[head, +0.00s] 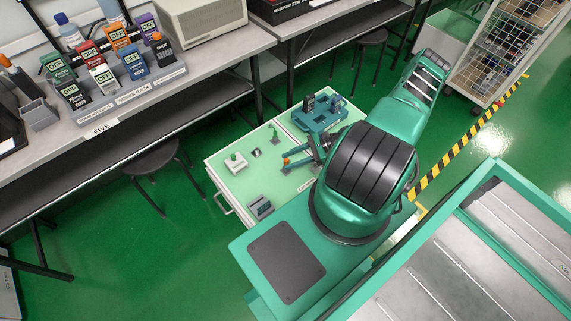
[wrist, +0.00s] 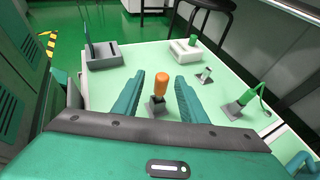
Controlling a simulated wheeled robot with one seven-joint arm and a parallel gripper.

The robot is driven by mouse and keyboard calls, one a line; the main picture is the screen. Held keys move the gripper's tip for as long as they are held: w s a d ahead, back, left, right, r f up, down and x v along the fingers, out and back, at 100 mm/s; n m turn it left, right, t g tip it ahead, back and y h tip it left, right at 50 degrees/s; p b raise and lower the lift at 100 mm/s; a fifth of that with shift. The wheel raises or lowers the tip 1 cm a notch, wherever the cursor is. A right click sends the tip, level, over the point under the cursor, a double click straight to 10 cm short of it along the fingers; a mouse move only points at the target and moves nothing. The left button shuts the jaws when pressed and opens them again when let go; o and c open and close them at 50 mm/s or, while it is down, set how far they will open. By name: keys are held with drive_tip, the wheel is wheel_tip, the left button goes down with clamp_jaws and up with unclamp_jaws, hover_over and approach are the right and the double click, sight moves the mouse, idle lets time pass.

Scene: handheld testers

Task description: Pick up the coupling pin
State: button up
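A pin with an orange grip (wrist: 161,84) stands upright in a small grey base (wrist: 156,109) on the pale green cart top; I take it as the coupling pin. In the wrist view it shows between the two teal fingers of my gripper (wrist: 159,76). The fingers are apart, with a gap on each side of the pin, and hold nothing. Whether the tips are level with the grip I cannot tell. In the head view the orange grip (head: 286,161) is small, beside my gripper (head: 297,158), partly hidden by my arm.
The cart top (head: 222,163) also bears a white block with a green peg (wrist: 186,50), a small grey-green piece (wrist: 205,76), a green corded part (wrist: 240,104) and a slotted grey block (wrist: 104,55). A blue fixture (head: 316,119) stands at its far end. Benches stand behind.

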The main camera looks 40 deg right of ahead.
drive_tip(key=shift+x, duration=3)
drive_tip(key=shift+w+d, duration=0.1)
drive_tip(key=shift+d, duration=0.05)
clamp_jaws()
